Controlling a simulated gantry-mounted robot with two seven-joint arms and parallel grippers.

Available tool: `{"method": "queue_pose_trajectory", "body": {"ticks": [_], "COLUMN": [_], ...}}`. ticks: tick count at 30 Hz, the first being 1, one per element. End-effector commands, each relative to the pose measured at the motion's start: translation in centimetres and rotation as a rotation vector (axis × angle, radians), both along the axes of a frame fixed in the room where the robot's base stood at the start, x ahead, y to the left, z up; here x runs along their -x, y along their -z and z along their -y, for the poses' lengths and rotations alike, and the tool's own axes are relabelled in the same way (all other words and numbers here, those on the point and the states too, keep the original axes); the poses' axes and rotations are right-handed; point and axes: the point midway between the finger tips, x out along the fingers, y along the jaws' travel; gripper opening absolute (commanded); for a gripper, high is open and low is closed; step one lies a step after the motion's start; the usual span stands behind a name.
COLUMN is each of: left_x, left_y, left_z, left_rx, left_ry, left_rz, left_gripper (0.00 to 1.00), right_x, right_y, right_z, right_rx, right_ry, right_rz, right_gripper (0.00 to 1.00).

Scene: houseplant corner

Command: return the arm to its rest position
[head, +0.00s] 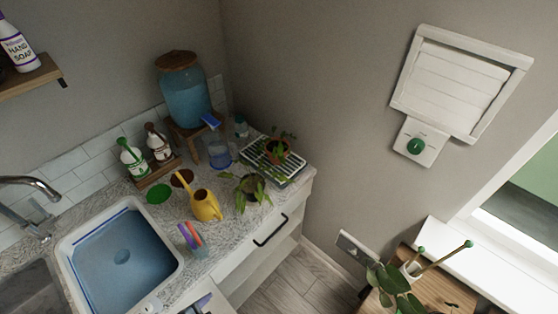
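Neither of my grippers shows in the head view, and no part of my arms can be made out. The view looks down on a speckled counter (170,213) along the left wall, with plants and bottles on it. What my grippers hold, if anything, cannot be seen.
The counter carries a basin of blue water (122,257), a yellow watering can (206,205), a blue dispenser (185,97), spray bottles (132,157) and potted plants (277,150). A wooden stand (440,288) with a plant is lower right. Floor (290,280) between is clear.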

Motion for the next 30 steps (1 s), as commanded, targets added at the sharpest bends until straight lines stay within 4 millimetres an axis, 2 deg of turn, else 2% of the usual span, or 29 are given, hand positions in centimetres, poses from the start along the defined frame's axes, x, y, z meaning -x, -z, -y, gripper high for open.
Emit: {"method": "queue_pose_trajectory", "body": {"ticks": [5, 7, 11, 12, 22, 27, 30], "left_x": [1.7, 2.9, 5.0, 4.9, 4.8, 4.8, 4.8], "left_y": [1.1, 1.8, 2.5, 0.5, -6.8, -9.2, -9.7], "left_z": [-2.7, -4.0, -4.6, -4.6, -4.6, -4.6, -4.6], "left_rx": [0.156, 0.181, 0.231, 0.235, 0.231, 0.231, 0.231], "left_ry": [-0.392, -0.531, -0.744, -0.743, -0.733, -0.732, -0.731], "left_rz": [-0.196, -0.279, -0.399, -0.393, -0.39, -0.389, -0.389], "left_gripper": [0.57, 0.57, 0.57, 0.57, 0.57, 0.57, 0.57], "right_x": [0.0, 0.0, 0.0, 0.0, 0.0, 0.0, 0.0], "right_y": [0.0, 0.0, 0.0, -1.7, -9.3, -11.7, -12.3], "right_z": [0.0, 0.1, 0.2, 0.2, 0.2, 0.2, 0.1], "right_rx": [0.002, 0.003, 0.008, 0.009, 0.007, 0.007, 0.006], "right_ry": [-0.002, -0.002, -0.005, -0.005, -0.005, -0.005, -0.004], "right_rz": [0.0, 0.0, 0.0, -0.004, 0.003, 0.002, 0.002], "right_gripper": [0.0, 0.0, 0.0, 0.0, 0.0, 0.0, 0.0]}}
